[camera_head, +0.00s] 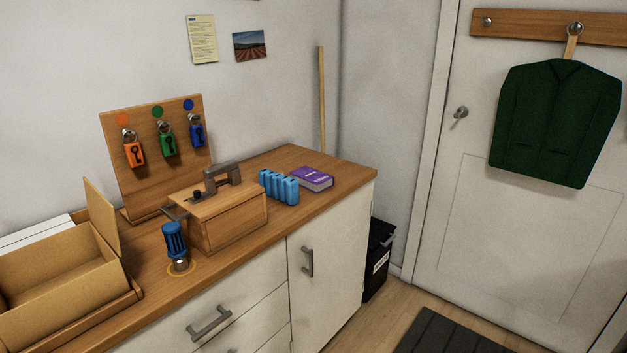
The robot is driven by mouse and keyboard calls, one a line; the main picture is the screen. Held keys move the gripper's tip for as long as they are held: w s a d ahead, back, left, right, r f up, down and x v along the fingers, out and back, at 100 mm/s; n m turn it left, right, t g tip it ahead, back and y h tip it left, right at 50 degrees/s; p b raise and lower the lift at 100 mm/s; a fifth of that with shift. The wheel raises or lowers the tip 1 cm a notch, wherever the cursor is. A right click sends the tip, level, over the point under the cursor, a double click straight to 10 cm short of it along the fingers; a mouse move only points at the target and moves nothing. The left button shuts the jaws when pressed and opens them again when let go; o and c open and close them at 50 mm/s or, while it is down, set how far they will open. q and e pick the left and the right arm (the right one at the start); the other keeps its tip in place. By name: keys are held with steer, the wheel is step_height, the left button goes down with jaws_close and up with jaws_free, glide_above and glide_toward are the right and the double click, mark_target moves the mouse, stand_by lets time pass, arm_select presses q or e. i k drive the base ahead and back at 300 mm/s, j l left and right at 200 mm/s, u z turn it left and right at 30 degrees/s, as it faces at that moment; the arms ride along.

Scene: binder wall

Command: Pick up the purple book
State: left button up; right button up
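The purple book (312,179) lies flat on the wooden cabinet top, close to its far right end. Its cover faces up, with small light lettering and an orange mark, and its pale page edge faces the front. Nothing rests on it. Several blue upright cylinders in a row (279,187) stand just to its left. Neither of my grippers is in view.
A wooden box with a grey handle (228,215), a blue-capped object (175,243) and an open cardboard box (60,275) stand further left. A padlock board (158,155) leans at the wall. A black bin (378,260) stands beside the cabinet. Right of the book is bare countertop.

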mark_target(316, 182)
steer(key=u, duration=0.5)
steer(key=i+l+u, duration=0.25)
steer(key=u, duration=0.15)
steer(key=i+l+u, duration=0.15)
steer(key=l+u, duration=0.2)
steer(key=l, duration=0.2)
steer(key=i+l+u, duration=0.15)
steer(key=l, duration=0.3)
steer(key=l+u, duration=0.15)
steer(key=l, duration=0.3)
steer(key=i, duration=0.05)
